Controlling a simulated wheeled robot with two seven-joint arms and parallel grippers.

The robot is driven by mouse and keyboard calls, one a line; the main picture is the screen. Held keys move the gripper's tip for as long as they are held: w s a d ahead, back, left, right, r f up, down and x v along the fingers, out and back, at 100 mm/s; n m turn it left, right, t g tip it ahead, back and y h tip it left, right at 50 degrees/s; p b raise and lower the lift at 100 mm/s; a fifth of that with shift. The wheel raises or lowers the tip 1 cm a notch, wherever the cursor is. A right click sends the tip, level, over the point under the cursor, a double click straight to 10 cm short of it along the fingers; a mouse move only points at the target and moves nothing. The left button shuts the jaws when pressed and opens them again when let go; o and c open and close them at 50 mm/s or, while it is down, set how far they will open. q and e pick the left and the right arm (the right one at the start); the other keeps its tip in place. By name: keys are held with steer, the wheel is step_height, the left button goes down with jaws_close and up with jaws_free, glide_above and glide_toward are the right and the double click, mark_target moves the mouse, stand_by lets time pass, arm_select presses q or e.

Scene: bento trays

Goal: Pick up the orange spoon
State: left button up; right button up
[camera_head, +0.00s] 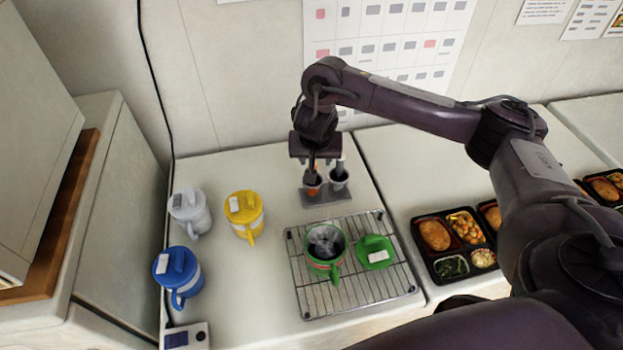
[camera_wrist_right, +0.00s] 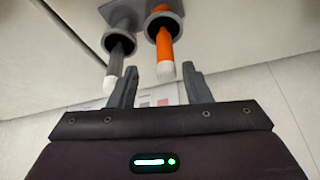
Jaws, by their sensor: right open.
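The orange spoon (camera_wrist_right: 165,48) stands handle-out in a grey cup of a holder (camera_wrist_right: 200,38); its handle has a pale tip. It also shows in the head view (camera_head: 313,180), partly hidden by my gripper. A dark grey spoon (camera_wrist_right: 114,66) stands in the neighbouring cup. My right gripper (camera_wrist_right: 159,68) is open, its fingers pointing at the holder. The grey handle lies just outside the left finger. My left gripper is in neither view.
A wire rack (camera_head: 300,290) holds a green mug (camera_head: 325,250) and a green lid (camera_head: 375,252). Grey (camera_head: 190,212), yellow (camera_head: 244,212) and blue (camera_head: 178,275) lidded mugs stand left. Bento trays (camera_head: 455,245) lie right. A wall stands behind the holder.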

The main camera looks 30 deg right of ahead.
steer(key=x, duration=0.1)
steer(key=b+x, duration=0.1)
steer(key=x, duration=0.1)
steer(key=a+x, duration=0.1)
steer(key=shift+w+d+f+b, duration=0.2)
steer(key=shift+w+f+b, duration=0.05)
steer(key=shift+f+b, duration=0.15)
steer(key=shift+w+d+f, duration=0.1)
steer(key=shift+w+f, duration=0.05)
steer(key=shift+f, duration=0.1)
steer(key=shift+r, duration=0.1)
steer(key=c, duration=0.3)
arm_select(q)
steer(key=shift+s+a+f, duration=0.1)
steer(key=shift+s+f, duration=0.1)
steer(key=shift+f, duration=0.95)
arm_select(e)
jaws_close()
